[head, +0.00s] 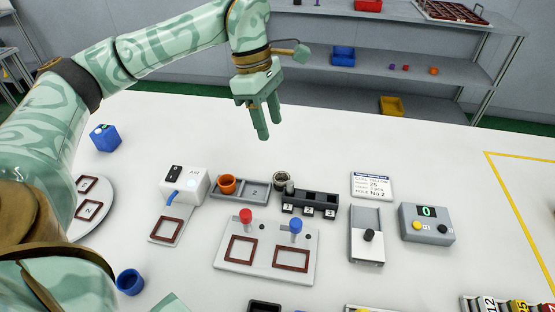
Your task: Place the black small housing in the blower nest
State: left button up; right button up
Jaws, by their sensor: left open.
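My left gripper (267,131) hangs in the air over the far part of the white table, fingers pointing down. It is open and empty. The blower is a white box (186,184) marked AIR with a blue nozzle. In front of it, a light plate carries a brown square frame, the blower nest (167,231), which looks empty. A black open-topped square piece (265,305), which may be the black small housing, is cut off by the bottom edge, far nearer than my left gripper.
A plate with red and blue levers (220,259) and two square frames lies mid-table. Behind it are a grey tray (259,200) with an orange cup (227,184) and a black numbered rack (310,203). A blue cup (130,282) stands front left. A counter box (427,223) is right.

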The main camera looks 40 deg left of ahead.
pick_arm(q)
notch_tip(320, 180, up, 2)
jog(key=a+m, duration=0.1)
jog(key=b, duration=0.5)
send_over(280, 173)
jog(key=shift+m+h, duration=0.3)
jog(key=shift+m, duration=0.1)
jog(key=f, duration=1)
jog(key=shift+s+f, duration=0.35)
jog(key=shift+f, duration=0.05)
jog(key=b+x, duration=0.1)
jog(key=x, duration=0.1)
jog(key=a+b+x, duration=0.1)
jog(key=x, duration=0.1)
jog(key=shift+s+d+f, duration=0.1)
jog(key=shift+s+f, duration=0.15)
jog(key=shift+f, duration=0.2)
jog(key=shift+d+f, duration=0.15)
jog(key=shift+f, duration=0.2)
jog(key=shift+r, duration=0.15)
pick_arm(e)
jog(key=s+f, duration=0.3)
jog(key=f, duration=0.3)
jog(key=shift+g, duration=0.4)
pick_arm(q)
jog(key=c, duration=0.8)
